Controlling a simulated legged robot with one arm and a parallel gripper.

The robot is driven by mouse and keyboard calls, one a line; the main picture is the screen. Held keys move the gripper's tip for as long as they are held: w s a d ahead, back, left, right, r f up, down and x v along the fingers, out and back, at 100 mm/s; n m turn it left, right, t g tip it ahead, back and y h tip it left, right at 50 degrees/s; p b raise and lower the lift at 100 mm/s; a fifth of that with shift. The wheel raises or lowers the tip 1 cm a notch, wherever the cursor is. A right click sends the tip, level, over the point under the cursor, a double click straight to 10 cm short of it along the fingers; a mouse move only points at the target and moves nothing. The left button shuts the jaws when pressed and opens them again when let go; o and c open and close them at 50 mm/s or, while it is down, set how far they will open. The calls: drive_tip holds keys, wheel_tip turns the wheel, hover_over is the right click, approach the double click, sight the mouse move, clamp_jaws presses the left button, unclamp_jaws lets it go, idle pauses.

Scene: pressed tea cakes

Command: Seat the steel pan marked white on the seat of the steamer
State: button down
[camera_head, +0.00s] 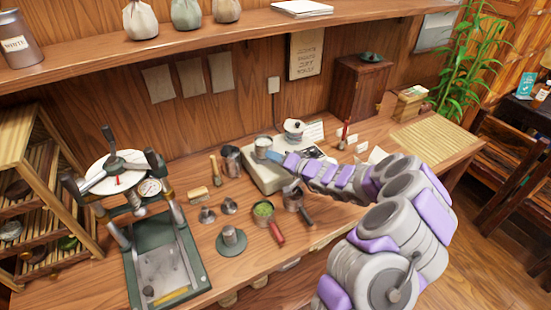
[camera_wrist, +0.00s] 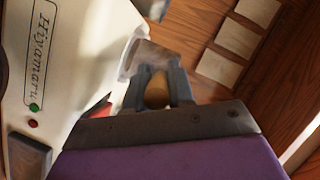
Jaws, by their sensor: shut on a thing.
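My gripper (camera_wrist: 160,85) is shut on the steel pan (camera_wrist: 152,60), with a tan rounded piece showing between the fingers. In the head view the pan (camera_head: 262,146) is at the left part of the cream steamer (camera_head: 262,179), at my gripper's tip (camera_head: 273,156). I cannot tell whether it touches the steamer or hangs just above it. No white mark is readable on it. The steamer (camera_wrist: 75,50) also shows in the wrist view, with lettering and green and red buttons. Its seat is hidden by the pan and gripper. A lidded pot (camera_head: 294,130) stands at its back right.
A pan of green tea with a red handle (camera_head: 263,210) and a dark-handled pan (camera_head: 292,199) stand in front of the steamer. A dark canister (camera_head: 231,160) stands close left. A press (camera_head: 160,250) fills the left front. My arm crosses the right side.

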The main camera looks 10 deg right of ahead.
drive_tip(key=shift+f+b, duration=0.6)
drive_tip(key=shift+b, duration=0.05)
drive_tip(key=c, duration=0.9)
unclamp_jaws()
